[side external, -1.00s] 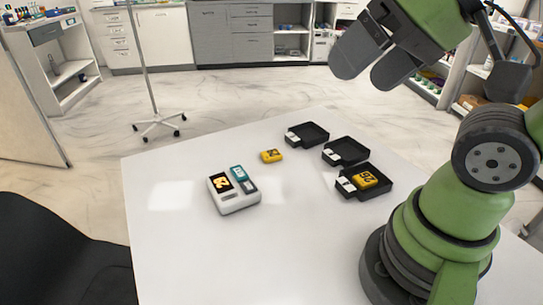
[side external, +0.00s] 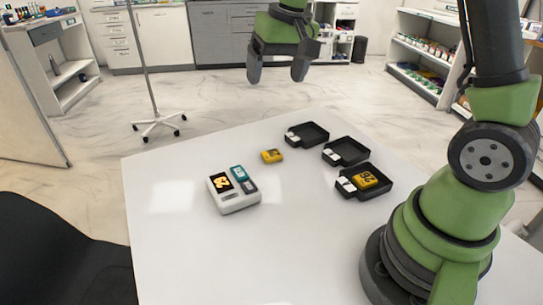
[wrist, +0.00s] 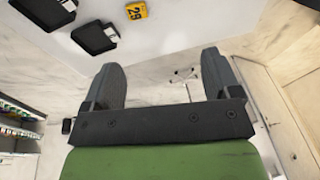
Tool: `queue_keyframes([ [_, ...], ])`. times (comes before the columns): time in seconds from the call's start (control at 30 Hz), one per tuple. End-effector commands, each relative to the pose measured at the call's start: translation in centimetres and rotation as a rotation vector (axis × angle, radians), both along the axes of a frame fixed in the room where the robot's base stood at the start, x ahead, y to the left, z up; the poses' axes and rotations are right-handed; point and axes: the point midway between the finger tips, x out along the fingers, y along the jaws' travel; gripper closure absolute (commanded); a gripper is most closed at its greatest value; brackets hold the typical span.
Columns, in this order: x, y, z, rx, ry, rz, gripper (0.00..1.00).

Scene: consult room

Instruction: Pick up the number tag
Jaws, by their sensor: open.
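A small yellow number tag (side external: 272,156) lies alone on the white table (side external: 300,235), left of the black trays. In the wrist view this tag (wrist: 136,11) is at the top edge, and its dark digits look like 29. A second yellow tag (side external: 367,180) lies in the nearest black tray (side external: 384,191). My gripper (side external: 277,73) is open and empty, raised well above the table, above and beyond the loose tag. In the wrist view its two fingers (wrist: 160,65) stand apart with nothing between them.
Two more black trays, the far one (side external: 317,133) and the middle one (side external: 355,152), hold white label cards and no tag. A white device (side external: 236,203) with a screen and a teal-topped piece stands left of them. The table's front area is clear. A wheeled pole (side external: 158,121) stands on the floor behind.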

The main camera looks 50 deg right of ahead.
Motion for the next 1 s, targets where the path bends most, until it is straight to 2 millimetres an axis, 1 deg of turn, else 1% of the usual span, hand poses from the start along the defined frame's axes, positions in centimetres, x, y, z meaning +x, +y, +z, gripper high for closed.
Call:
queue_keyframes([
  [0.03,1.3,-1.0,-2.1,-0.003,0.043,-0.009,0.17],
  [0.13,3.1,-2.6,-5.9,-0.009,0.109,-0.021,0.17],
  [0.2,3.9,-3.7,-8.4,-0.014,0.148,-0.027,0.17],
  [0.3,4.6,-4.8,-11.5,-0.017,0.193,-0.034,0.17],
  [0.33,4.7,-5.0,-12.2,-0.017,0.203,-0.036,0.17],
  [0.4,4.8,-5.5,-13.5,-0.018,0.221,-0.039,0.17],
  [0.5,4.9,-5.8,-14.7,-0.018,0.235,-0.041,0.17],
  [0.7,4.9,-5.8,-17.8,-0.019,0.241,-0.041,0.17],
  [0.8,4.9,-5.8,-18.9,-0.018,0.240,-0.041,0.17],
  [0.93,4.9,-5.9,-19.8,-0.018,0.238,-0.040,0.17],
  [1.0,5.0,-5.9,-20.7,-0.018,0.240,-0.041,0.17],
])
